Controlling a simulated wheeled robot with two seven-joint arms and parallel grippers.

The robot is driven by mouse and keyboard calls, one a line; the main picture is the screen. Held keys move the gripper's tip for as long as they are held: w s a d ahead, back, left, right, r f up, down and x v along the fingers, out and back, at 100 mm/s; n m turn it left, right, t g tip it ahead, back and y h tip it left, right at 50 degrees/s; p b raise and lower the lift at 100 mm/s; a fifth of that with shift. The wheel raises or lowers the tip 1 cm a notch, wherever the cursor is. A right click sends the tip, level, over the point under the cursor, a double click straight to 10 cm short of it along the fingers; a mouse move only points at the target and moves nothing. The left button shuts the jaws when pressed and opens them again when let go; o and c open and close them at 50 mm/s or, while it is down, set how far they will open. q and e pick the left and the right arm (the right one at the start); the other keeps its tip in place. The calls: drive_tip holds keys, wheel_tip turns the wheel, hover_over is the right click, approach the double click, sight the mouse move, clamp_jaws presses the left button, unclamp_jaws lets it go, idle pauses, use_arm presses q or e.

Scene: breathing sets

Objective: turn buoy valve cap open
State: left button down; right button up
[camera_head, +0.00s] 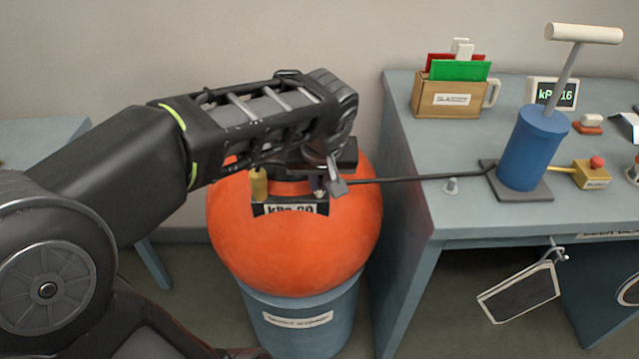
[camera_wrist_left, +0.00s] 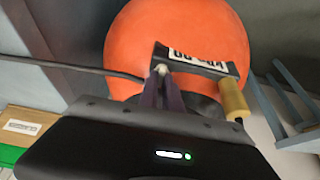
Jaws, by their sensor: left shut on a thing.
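The large orange buoy (camera_head: 290,245) sits on a blue-grey drum stand (camera_head: 305,325). It also shows in the left wrist view (camera_wrist_left: 125,40). A label plate reading "kPa" (camera_head: 290,209) is on its upper front, and it shows upside down in the left wrist view (camera_wrist_left: 197,60). A brass-yellow cylinder (camera_head: 259,184) stands beside the plate; it also shows in the left wrist view (camera_wrist_left: 233,98). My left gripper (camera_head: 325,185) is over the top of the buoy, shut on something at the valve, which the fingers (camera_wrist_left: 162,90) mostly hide. I cannot make out the cap itself. My right gripper is not seen.
A black hose (camera_head: 420,178) runs from the buoy's top to a blue hand pump (camera_head: 532,150) on the table (camera_head: 440,215) at right. A box with folders (camera_head: 447,98), a kPa display (camera_head: 552,92) and a yellow button box (camera_head: 592,174) stand there. A tag hangs below (camera_head: 520,292).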

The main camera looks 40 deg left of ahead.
use_arm(q)
drive_tip(key=c, duration=1.8)
unclamp_jaws()
drive_tip(key=p+v, duration=0.1)
drive_tip(key=v, duration=0.6)
drive_tip(key=shift+s+d+r, duration=0.15)
drive_tip(key=shift+r, duration=0.2)
drive_tip(key=shift+f, duration=0.1)
